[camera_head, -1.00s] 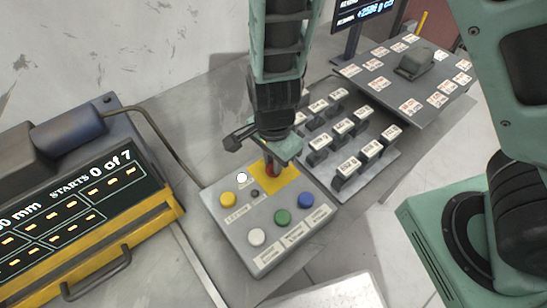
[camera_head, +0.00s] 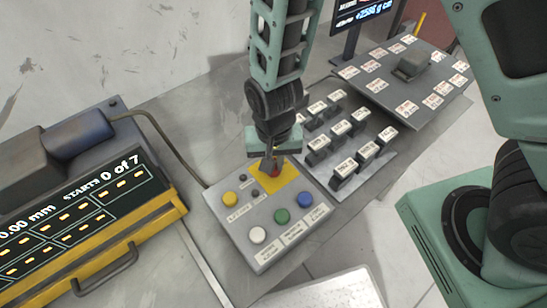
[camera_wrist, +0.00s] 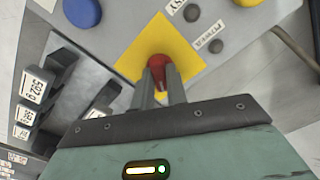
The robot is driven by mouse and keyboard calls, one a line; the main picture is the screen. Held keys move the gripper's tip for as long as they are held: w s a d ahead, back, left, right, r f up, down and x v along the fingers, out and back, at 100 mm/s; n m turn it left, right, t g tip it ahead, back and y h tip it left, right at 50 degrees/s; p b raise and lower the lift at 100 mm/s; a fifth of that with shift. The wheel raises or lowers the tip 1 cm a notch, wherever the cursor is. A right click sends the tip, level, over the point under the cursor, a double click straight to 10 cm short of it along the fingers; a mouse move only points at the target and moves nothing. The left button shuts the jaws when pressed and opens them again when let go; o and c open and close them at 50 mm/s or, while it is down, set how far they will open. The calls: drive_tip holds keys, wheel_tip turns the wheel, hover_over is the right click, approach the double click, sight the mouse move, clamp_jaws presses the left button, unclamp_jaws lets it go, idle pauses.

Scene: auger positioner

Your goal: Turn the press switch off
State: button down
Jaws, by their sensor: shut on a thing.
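The switch is a red knob (camera_head: 276,171) on a yellow plate (camera_head: 284,182) at the back of a grey control box (camera_head: 234,222). In the wrist view the red knob (camera_wrist: 159,61) shows between the fingertips. My gripper (camera_head: 270,166) points down at it, its narrow fingers (camera_wrist: 158,76) shut on the knob. The fingers hide part of the knob. Two small dark round lamps (camera_wrist: 217,46) sit beside the yellow plate, and neither is lit.
Yellow (camera_head: 231,199), white (camera_head: 258,235), green (camera_head: 281,216) and blue (camera_head: 306,200) buttons sit close by on the box. A rack of labelled blocks (camera_head: 344,129) stands to the right. A display unit (camera_head: 87,205) stands at the left.

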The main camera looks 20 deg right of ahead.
drive_tip(key=n, duration=0.6)
drive_tip(key=shift+n, duration=0.4)
idle(0.3)
drive_tip(key=c, duration=1.4)
unclamp_jaws()
wheel_tip(320, 180, up, 17)
drive_tip(key=shift+r, duration=0.2)
drive_tip(key=s+d+r+n, duration=0.1)
drive_tip(key=s+d, duration=0.1)
drive_tip(key=s, duration=0.4)
drive_tip(key=s+d+r+n, duration=0.2)
drive_tip(key=s, duration=0.4)
drive_tip(key=shift+s+r+y, duration=0.15)
drive_tip(key=shift+y, duration=0.15)
